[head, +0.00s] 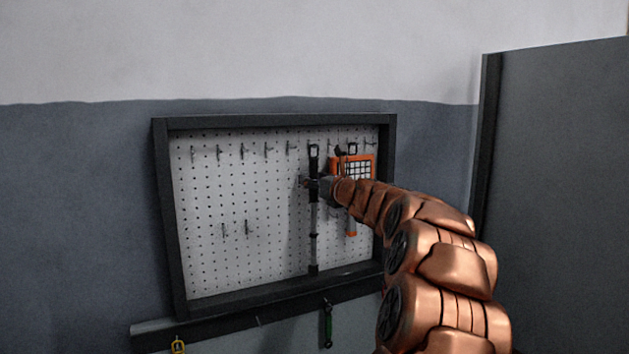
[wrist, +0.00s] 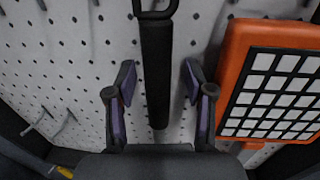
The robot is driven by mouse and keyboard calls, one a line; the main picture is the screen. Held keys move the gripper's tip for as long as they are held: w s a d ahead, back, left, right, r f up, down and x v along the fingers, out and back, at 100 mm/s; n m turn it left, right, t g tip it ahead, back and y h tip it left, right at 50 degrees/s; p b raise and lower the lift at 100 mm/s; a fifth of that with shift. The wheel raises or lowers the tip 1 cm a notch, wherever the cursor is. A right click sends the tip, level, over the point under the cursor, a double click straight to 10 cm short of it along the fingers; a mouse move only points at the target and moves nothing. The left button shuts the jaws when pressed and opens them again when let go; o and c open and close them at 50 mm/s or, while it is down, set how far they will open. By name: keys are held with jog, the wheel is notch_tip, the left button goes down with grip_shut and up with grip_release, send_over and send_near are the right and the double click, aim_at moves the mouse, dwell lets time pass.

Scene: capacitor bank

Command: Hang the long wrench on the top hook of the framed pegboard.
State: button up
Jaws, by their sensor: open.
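The long wrench (head: 314,225) hangs upright at the framed pegboard (head: 265,190), its looped black handle near the top hook row. Its black handle (wrist: 157,60) and part of the loop show in the wrist view. My gripper (head: 309,183) is at the upper part of the wrench. In the wrist view my gripper (wrist: 158,78) is open, with one finger on each side of the handle and a visible gap to each. The loop's contact with a hook is too small to tell in the head view and cut off in the wrist view.
An orange gridded panel (wrist: 277,90) is close to the right of my gripper; it also shows in the head view (head: 367,160). Several empty hooks (head: 243,152) line the top left, with two lower ones. A dark ledge (head: 230,319) runs below. A grey partition (head: 560,190) stands right.

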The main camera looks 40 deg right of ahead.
jog(key=shift+s, duration=0.1)
jog(key=v, duration=1.2)
